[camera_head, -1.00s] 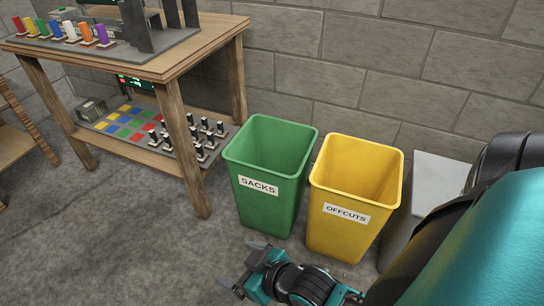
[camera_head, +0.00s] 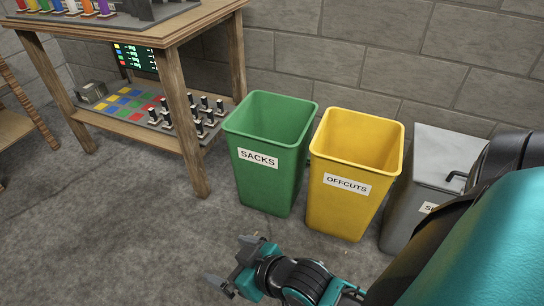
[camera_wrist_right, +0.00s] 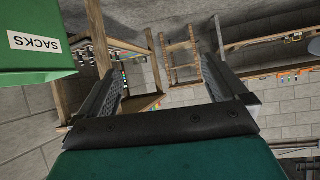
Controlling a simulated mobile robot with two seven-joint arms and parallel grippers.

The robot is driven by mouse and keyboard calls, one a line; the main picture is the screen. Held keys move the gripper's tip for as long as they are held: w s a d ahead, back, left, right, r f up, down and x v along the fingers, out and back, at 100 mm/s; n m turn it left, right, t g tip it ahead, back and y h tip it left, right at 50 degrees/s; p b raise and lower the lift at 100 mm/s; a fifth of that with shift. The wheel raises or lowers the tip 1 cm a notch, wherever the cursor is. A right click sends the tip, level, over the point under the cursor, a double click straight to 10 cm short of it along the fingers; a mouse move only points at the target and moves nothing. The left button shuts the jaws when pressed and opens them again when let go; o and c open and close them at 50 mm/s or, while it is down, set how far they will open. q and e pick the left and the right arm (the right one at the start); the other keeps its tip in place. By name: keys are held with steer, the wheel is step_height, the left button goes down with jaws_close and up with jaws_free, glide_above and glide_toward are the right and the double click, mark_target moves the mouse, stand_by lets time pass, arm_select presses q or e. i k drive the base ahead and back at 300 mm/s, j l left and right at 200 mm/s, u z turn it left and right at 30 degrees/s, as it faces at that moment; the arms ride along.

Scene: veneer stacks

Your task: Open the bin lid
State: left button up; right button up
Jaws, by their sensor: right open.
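The grey bin (camera_head: 407,203) stands at the right against the block wall, partly hidden behind my right arm. Its flat pale lid (camera_head: 440,152) is closed, and a black handle (camera_head: 456,175) shows at the lid's edge by my arm. The label on its front is mostly covered. My right gripper (camera_head: 230,265) is open and empty, low in front of the green bin and well to the left of the grey bin. In the right wrist view its two fingers stand wide apart with nothing between them (camera_wrist_right: 155,65). My left gripper is out of view.
An open green bin marked SACKS (camera_head: 265,165) and an open yellow bin marked OFFCUTS (camera_head: 340,205) stand left of the grey bin. A wooden workbench (camera_head: 170,32) with coloured pieces and a lower shelf is at the left. The floor (camera_head: 120,240) in front is clear.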

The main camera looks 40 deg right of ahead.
mark_target(443, 159)
steer(key=k+j+z, duration=0.1)
steer(key=z, duration=2.5)
steer(key=i+l, duration=0.35)
steer(key=i+l+u, duration=0.45)
steer(key=i+l, duration=0.15)
steer(key=l, duration=0.2)
steer(key=u, duration=1.1)
